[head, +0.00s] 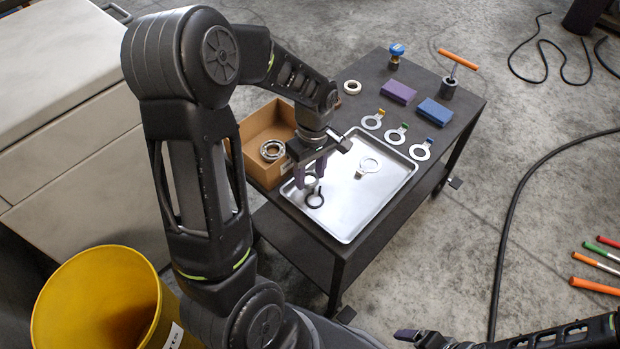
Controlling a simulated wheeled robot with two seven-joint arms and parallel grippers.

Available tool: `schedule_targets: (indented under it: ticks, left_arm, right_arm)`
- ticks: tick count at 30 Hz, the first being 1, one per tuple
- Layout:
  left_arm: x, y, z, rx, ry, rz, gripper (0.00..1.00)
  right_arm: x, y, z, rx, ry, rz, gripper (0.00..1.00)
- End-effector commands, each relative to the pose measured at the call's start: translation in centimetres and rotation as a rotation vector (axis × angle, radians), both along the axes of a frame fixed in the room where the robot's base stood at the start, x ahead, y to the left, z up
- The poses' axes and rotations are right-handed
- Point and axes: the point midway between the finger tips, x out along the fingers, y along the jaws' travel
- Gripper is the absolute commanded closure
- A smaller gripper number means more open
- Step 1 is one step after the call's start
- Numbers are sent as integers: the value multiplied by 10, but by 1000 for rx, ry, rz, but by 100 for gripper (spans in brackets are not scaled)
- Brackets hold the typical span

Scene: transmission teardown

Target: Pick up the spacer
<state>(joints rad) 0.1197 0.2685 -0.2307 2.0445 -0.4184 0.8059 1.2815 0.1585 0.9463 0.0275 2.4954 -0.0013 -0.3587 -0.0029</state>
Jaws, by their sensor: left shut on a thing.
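My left gripper (310,178) is low over the left part of the metal tray (345,232). Its purple-tipped fingers are shut on a small pale ring (310,181), which I take to be the spacer. The fingers partly hide it, and I cannot tell whether it touches the tray. A thin dark ring (315,199) lies on the tray just in front of the fingers. My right gripper (411,336) shows only in part at the bottom edge, away from the table, and its opening is unclear.
A cardboard box (232,150) holding a bearing (272,150) stands left. Several tabbed washers, a purple block (398,92), a blue block (434,112) and an orange-handled tool (458,60) occupy the table's far side.

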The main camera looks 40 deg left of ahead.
Motion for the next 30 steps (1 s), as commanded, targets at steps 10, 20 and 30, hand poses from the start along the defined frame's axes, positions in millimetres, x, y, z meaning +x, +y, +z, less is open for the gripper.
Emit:
schedule_targets:
  ticks: [10, 20, 30]
  left_arm:
    - [1, 0, 64, 1, -4, 0, 99]
    - [0, 0, 70, 0, 0, 0, 99]
    - [0, 0, 70, 0, -1, 0, 99]
  right_arm:
    - [0, 0, 14, 0, 0, 1, 14]
    - [0, 0, 15, 0, 0, 1, 14]
    - [0, 0, 15, 0, 0, 1, 14]
